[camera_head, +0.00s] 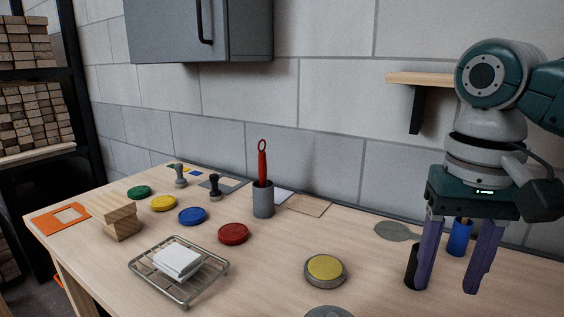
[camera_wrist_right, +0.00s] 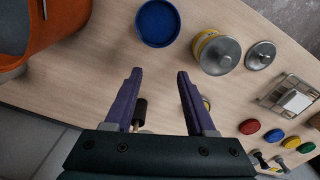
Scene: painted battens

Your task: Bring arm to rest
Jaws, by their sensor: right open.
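My right gripper (camera_head: 446,287) hangs fingers down over the right part of the table in the head view. Its two purple fingers are apart with nothing held between them. In the right wrist view the open fingers (camera_wrist_right: 157,73) reach over bare wood. A small black cylinder (camera_head: 411,267) is partly hidden by one finger; a dark cylinder also shows beside the left finger in the wrist view (camera_wrist_right: 139,108). A blue cylinder (camera_head: 460,238) stands behind the fingers in the head view. My left gripper is in neither view.
A wire rack (camera_head: 147,276) with white tiles, a red disc (camera_head: 233,233), a blue disc (camera_head: 192,215), a grey cup (camera_head: 263,201) and a yellow-topped tin (camera_head: 325,269) stand on the table. A wall shelf (camera_head: 420,79) is behind my arm. An orange container (camera_wrist_right: 45,30) shows in the wrist view.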

